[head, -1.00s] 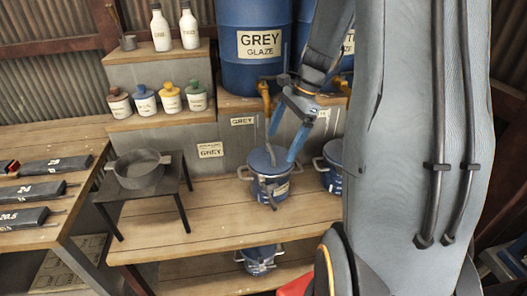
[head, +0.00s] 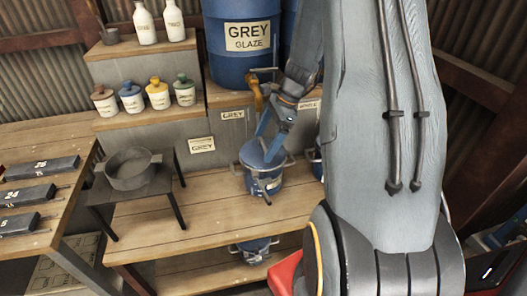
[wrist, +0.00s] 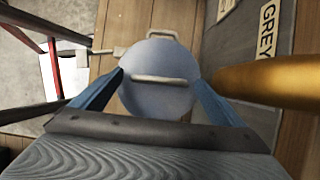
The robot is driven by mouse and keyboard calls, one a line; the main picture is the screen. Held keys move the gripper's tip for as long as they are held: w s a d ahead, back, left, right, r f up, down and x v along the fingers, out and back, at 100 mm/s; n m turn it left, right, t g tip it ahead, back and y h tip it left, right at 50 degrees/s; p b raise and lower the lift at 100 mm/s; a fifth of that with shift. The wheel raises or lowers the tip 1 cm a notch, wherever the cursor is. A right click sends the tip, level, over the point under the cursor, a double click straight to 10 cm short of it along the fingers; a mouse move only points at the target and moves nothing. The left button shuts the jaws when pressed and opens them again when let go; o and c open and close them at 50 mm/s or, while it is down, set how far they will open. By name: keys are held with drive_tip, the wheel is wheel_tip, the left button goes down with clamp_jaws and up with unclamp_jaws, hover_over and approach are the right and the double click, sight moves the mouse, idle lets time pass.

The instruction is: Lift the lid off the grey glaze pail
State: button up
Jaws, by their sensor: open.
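The grey glaze pail (head: 265,183) is a blue pail with side handles on the wooden bench, below a GREY label. Its blue round lid (head: 252,156) sits on top, partly hidden by my gripper (head: 268,146). In the wrist view the lid (wrist: 157,102) fills the middle, with a pale bar handle (wrist: 160,79) across it. My gripper (wrist: 158,77) is open above the lid, its blue fingers on either side of the bar handle's ends. Whether the fingertips touch the lid cannot be told.
A yellow-brown tap (head: 255,93) hangs from the large grey glaze drum (head: 243,42), close to my gripper; it shows large at the right of the wrist view (wrist: 270,80). A dark pot (head: 132,170) stands on a small stand at left. Another pail (head: 316,160) is partly hidden by my arm.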

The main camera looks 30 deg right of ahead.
drive_tip(key=c, duration=1.5)
drive_tip(key=shift+c, duration=0.2)
drive_tip(key=shift+r, duration=0.1)
